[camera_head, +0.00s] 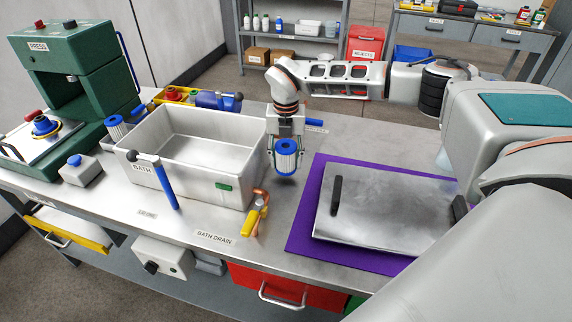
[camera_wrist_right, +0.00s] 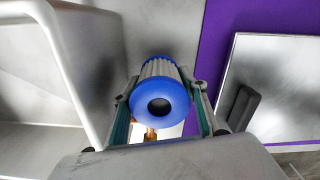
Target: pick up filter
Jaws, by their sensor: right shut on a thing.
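A pleated grey filter (camera_head: 287,158) with blue end caps is between the fingers of my right gripper (camera_head: 286,143), which is shut on it. The filter hangs just right of the bath, and I cannot tell whether it clears the bench top. In the right wrist view the filter (camera_wrist_right: 160,92) sits between both fingers, its blue ringed end toward the camera. A second, similar filter (camera_head: 117,129) stands between the press and the bath. My left gripper is not in view.
The open bath (camera_head: 235,133) is left of my gripper, with a blue-handled lever (camera_head: 166,186) and yellow drain valve (camera_head: 255,215) in front. A metal lid (camera_head: 385,215) lies on a purple mat (camera_head: 306,232) at right. The green press (camera_head: 70,70) stands far left.

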